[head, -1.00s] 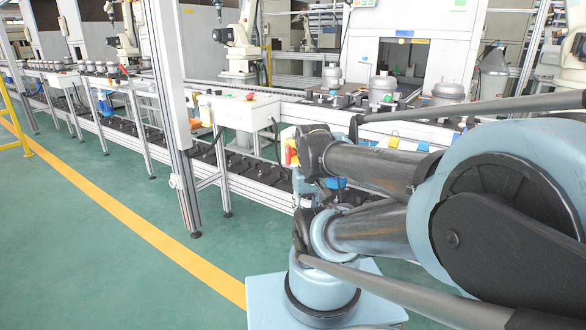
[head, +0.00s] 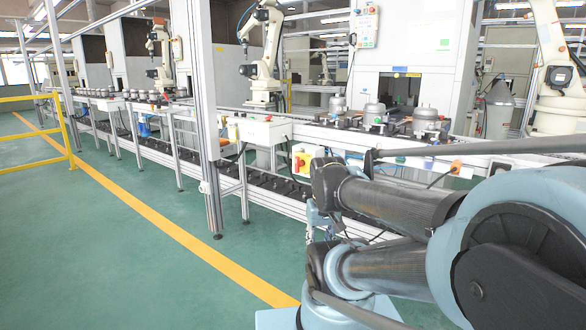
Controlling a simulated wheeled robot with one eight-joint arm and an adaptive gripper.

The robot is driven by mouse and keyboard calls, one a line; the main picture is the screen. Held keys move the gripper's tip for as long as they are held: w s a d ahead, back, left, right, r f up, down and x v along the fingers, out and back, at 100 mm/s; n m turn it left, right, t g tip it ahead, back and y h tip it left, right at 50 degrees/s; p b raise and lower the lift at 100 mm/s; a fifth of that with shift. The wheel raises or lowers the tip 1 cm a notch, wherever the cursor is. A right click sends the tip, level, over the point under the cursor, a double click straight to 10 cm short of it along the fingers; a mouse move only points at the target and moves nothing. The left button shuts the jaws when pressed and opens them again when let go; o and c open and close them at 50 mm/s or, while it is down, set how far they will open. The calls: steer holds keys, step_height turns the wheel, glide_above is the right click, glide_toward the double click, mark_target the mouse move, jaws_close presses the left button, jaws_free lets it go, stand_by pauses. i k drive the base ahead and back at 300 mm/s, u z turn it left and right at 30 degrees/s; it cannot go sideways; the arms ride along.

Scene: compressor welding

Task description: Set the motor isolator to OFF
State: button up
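The motor isolator (head: 301,162) seems to be the small yellow box with a red knob in the head view. It is fixed at the front side of the conveyor line, just left of my arm's dark joint. Its right part is close to or partly covered by my arm, and the knob is too small to read its setting. My arm's links fill the lower right. My gripper cannot be made out; it seems hidden behind the links.
The conveyor (head: 262,132) runs along the line with several compressor housings (head: 428,122). A metal post (head: 206,140) stands left of the isolator. A yellow rail (head: 38,128) is at far left. Green floor (head: 90,255) with a yellow stripe (head: 150,220) is clear at the lower left.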

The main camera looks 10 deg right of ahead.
mark_target(298, 164)
steer(key=u, duration=0.75)
steer(key=i, duration=1)
steer(key=z, duration=0.05)
